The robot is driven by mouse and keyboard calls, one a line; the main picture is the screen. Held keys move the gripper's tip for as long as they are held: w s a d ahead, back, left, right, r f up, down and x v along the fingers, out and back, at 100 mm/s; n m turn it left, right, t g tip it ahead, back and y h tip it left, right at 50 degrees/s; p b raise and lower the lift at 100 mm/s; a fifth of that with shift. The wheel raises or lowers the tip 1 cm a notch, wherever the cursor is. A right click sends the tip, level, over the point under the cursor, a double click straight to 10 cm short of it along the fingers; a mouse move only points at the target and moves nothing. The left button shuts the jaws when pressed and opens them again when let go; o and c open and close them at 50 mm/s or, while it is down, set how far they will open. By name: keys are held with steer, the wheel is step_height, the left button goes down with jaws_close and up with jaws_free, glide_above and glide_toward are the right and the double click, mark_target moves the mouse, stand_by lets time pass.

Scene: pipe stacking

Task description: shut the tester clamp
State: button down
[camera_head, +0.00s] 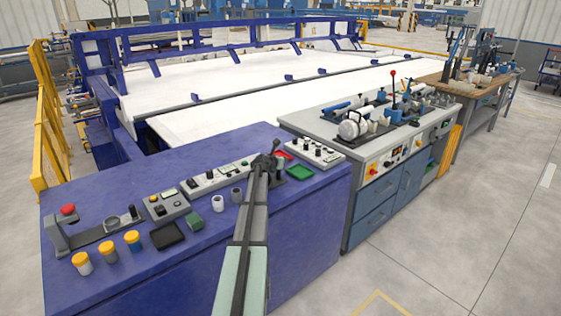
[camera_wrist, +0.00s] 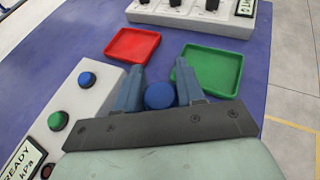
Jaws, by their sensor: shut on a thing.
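My gripper (camera_wrist: 160,92) is shut on a round blue knob (camera_wrist: 159,96), which sits between its two blue-grey fingers. In the head view my gripper (camera_head: 268,158) is over the right part of the blue bench, just left of the trays. The knob may be the handle of the tester clamp; the clamp's body is hidden below my gripper, so I cannot tell its position. A pale panel (camera_wrist: 88,105) with a "READY kPa" display, a blue button and a green button lies just left of my gripper.
A red tray (camera_wrist: 132,46) and a green tray (camera_wrist: 208,72) lie just beyond my fingers. A white control box (camera_head: 314,152) stands behind them. A long panel (camera_head: 213,181), several cups and a grey fixture (camera_head: 105,228) with a red knob are further left on the blue bench (camera_head: 125,288).

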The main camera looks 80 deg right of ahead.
steer(key=shift+w+n+t, duration=0.1)
steer(key=shift+n+t, duration=0.6)
steer(key=shift+t, duration=0.2)
steer(key=shift+w+n+t, duration=0.15)
steer(key=shift+n+t, duration=0.45)
steer(key=c, duration=0.8)
jaws_free()
steer(key=v, duration=1.4)
steer(key=shift+f, duration=0.3)
